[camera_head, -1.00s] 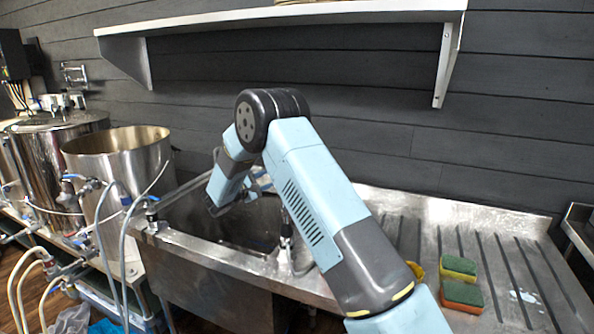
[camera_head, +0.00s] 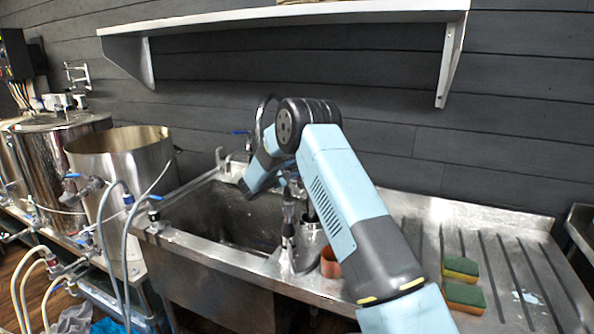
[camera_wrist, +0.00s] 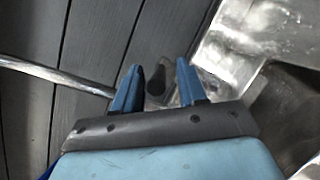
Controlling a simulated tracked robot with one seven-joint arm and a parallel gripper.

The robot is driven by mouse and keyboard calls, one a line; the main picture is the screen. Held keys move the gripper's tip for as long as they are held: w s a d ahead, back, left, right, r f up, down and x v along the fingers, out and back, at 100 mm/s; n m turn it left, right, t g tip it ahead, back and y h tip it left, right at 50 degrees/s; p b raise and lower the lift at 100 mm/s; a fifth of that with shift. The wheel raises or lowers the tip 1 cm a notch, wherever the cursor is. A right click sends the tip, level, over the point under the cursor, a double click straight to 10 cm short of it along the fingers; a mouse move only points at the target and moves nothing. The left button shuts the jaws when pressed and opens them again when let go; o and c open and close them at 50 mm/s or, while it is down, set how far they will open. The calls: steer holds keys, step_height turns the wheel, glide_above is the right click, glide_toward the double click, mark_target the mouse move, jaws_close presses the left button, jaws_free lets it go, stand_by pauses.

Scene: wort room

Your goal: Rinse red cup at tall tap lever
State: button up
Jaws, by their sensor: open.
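A copper-red cup (camera_head: 330,264) stands on the sink's front right ledge, partly hidden by my arm. A tall arched tap (camera_head: 262,110) rises behind the sink (camera_head: 212,212), partly hidden by my arm. A blue lever (camera_head: 242,132) shows just left of it. My gripper is over the back of the sink, left of the cup and apart from it; its fingers are hidden in the head view. In the wrist view my gripper (camera_wrist: 160,72) is open. A dark rounded thing (camera_wrist: 156,80) shows between its fingers; I cannot tell what it is or whether they touch it.
Two sponges (camera_head: 461,268) lie on the ribbed drainboard (camera_head: 515,260) at right. A metal canister (camera_head: 309,240) stands beside the cup. Steel kettles and hoses crowd the left. A white shelf (camera_head: 290,14) hangs above. In the wrist view a metal pipe (camera_wrist: 60,77) crosses left.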

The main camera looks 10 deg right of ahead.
steer(key=shift+w+d, duration=0.1)
steer(key=shift+d, duration=0.05)
jaws_close()
stand_by(0.4)
